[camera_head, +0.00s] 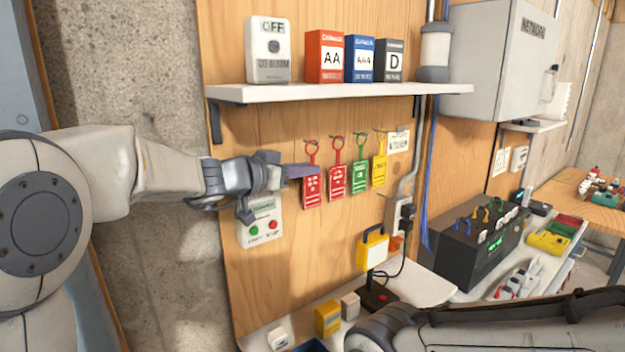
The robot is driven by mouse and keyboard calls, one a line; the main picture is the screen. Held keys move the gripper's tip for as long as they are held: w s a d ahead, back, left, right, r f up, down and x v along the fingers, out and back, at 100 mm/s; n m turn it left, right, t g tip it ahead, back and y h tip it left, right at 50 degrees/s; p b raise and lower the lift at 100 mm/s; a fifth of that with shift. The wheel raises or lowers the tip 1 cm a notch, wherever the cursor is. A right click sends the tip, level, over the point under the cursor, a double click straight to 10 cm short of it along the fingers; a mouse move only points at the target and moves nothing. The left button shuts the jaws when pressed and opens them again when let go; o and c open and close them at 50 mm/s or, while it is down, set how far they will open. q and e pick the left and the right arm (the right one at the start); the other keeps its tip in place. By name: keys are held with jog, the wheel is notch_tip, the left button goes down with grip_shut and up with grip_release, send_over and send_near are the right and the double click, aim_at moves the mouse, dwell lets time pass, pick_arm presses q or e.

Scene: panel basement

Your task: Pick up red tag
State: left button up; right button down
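Two red tags hang by loops from hooks on the wooden panel: the left red tag (312,191) and another red tag (337,181) just to its right. My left gripper (303,171) reaches in from the left, with its fingertips at the upper part of the left red tag, overlapping it in the picture. I cannot tell whether the fingers touch the tag or how far apart they are. Part of the tag's top is hidden behind the fingertips. My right arm lies across the lower right, and its gripper does not show clearly.
A green tag (360,177) and a yellow tag (379,170) hang to the right. A shelf (330,91) with boxes is above. An alarm-style box with buttons (261,222) is below my gripper.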

pick_arm(q)
grip_shut()
jog(key=shift+r, duration=0.15)
